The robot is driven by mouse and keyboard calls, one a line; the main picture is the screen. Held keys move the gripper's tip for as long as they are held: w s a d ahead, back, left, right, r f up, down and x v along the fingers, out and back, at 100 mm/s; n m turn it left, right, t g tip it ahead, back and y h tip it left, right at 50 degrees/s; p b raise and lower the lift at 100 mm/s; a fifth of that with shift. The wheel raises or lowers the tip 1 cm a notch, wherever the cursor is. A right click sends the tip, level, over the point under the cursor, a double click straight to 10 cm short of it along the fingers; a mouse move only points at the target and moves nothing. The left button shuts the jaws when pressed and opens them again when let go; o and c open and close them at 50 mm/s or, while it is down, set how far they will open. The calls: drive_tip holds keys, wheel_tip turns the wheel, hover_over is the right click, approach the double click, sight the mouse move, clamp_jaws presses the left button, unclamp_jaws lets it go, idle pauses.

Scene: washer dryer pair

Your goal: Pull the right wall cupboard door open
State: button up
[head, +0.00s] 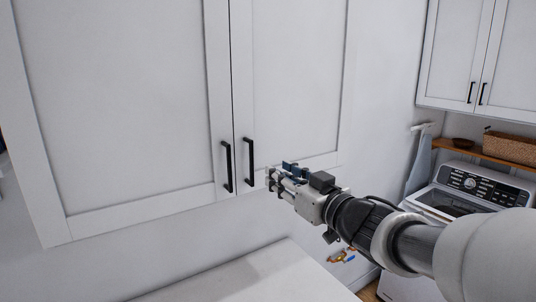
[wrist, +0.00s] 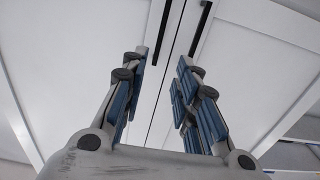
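The near white wall cupboard has two doors, both shut. Its right door (head: 292,75) has a black vertical bar handle (head: 249,162) at its lower left edge. The left door (head: 115,95) has a matching handle (head: 227,166) beside the seam. My gripper (head: 271,179) is just right of and slightly below the right handle in the head view, and holds nothing. In the wrist view my gripper (wrist: 163,60) is open, its fingers spread below the doors. The left handle (wrist: 161,32) and the right handle (wrist: 202,27) show beyond the fingertips, apart from them.
A white counter surface (head: 250,279) lies below the cupboard. At the right are a washer (head: 470,190), a wooden shelf (head: 475,151) with a basket (head: 510,147), and a second two-door cupboard (head: 455,50), shut. The space before the near doors is clear except for my arm.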

sight(252, 157)
drive_tip(key=x, duration=1.4)
drive_tip(key=shift+w+p, duration=0.15)
drive_tip(key=shift+p, duration=0.25)
drive_tip(key=shift+c, duration=0.6)
clamp_jaws()
